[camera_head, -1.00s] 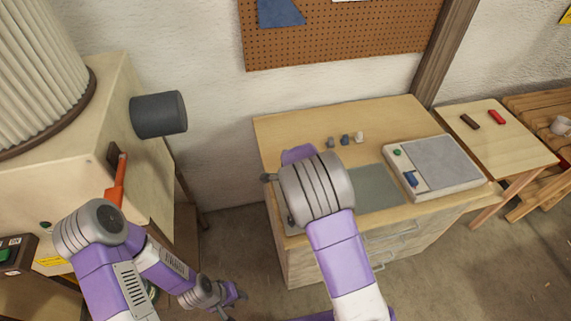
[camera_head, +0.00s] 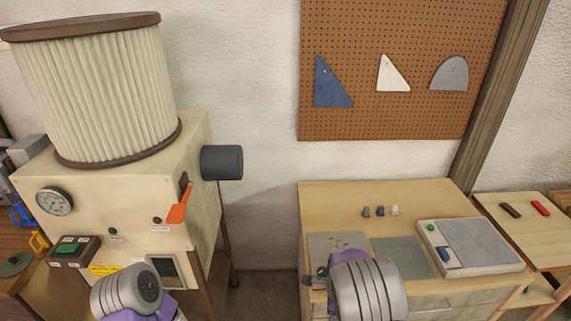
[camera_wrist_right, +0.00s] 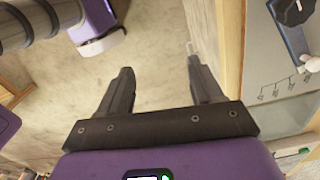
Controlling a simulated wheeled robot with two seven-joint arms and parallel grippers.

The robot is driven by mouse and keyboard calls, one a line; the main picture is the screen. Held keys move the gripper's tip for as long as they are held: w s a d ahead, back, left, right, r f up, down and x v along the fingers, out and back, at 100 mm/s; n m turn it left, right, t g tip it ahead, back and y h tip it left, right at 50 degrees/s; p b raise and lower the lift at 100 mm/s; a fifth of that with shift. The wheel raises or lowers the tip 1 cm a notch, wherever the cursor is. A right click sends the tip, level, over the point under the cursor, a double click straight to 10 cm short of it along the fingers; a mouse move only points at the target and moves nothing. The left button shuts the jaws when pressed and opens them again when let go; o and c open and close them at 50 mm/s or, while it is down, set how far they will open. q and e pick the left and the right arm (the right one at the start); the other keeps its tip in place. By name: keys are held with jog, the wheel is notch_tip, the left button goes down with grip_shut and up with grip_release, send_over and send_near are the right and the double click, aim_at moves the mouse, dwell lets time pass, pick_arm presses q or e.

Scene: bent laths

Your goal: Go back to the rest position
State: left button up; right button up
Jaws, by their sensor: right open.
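My right gripper (camera_wrist_right: 158,92) shows in the right wrist view with its two dark fingers apart and nothing between them. It hangs over the floor beside the wooden edge of the workbench (camera_wrist_right: 231,60).
The cream machine (camera_head: 130,205) with a pleated filter (camera_head: 95,90) and an orange lever (camera_head: 180,205) stands at left. On the workbench lie a grey mat (camera_head: 402,257), small pegs (camera_head: 380,211) and a white panel device (camera_head: 470,247). A pegboard (camera_head: 400,120) hangs behind.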

jog(key=s+d+f+n+y+b, duration=0.15)
jog(key=s+f+n, duration=0.3)
jog(key=f, duration=0.45)
jog(key=s+f+n+b, duration=0.35)
jog(key=s+f, duration=0.25)
jog(key=f, duration=0.3)
pick_arm(q)
notch_tip(320, 180, down, 9)
jog(key=w+b, duration=0.1)
jog(key=b, duration=0.2)
jog(key=shift+w+f, duration=0.2)
jog(key=shift+w, duration=0.05)
pick_arm(e)
jog(key=s+a+f+n+y, duration=0.2)
jog(key=s+a+f+n, duration=0.2)
jog(key=s+a+n, duration=0.2)
jog(key=s+n, duration=0.1)
jog(key=n, duration=0.1)
jog(key=shift+s+n+y, duration=0.3)
jog(key=shift+s+y, duration=0.05)
jog(key=shift+f, duration=0.1)
